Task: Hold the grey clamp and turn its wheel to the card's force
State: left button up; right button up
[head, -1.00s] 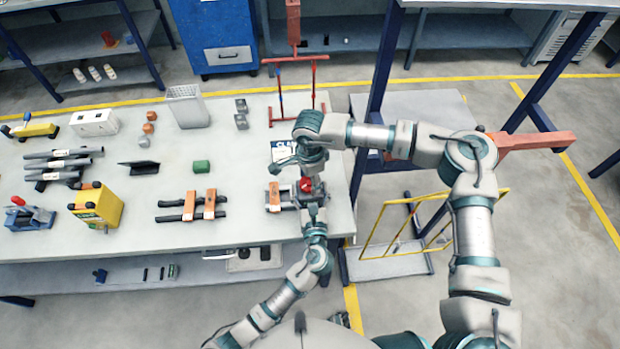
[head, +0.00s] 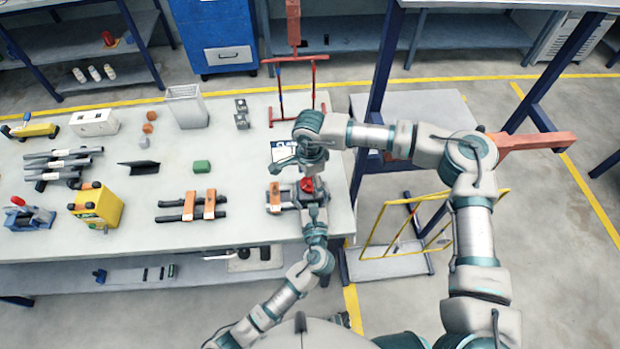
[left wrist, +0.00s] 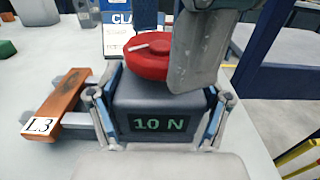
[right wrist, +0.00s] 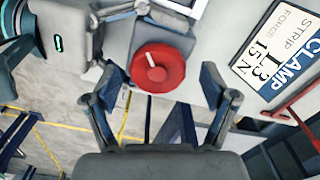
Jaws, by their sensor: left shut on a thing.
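The grey clamp (left wrist: 165,97) shows a green "10 N" on its display in the left wrist view. My left gripper (left wrist: 160,115) is shut on its body, one finger on each side. The clamp's red wheel (left wrist: 150,58), with a white mark, sits on top; it also shows in the right wrist view (right wrist: 160,68). My right gripper (right wrist: 160,85) is open, its fingers apart on either side of the wheel in that view; I cannot tell whether they touch it. The card (right wrist: 280,45) reads "CLAMP STRIP L3 FORCE 15 N".
An orange block labelled L3 (left wrist: 55,105) lies across grey bars left of the clamp. A red frame (head: 297,90) stands behind the card. Other strips on bars (head: 190,206) and a yellow block (head: 98,206) lie further left. The table's right edge is close to the clamp.

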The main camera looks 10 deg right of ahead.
aim_at(310, 182)
notch_tip(310, 182, up, 12)
dwell(0.6)
jog(key=shift+f, duration=0.1)
notch_tip(310, 182, down, 12)
jog(key=shift+r+n, duration=0.1)
jog(key=shift+n, duration=0.9)
jog(key=shift+c, duration=0.3)
jog(key=c, duration=1.1)
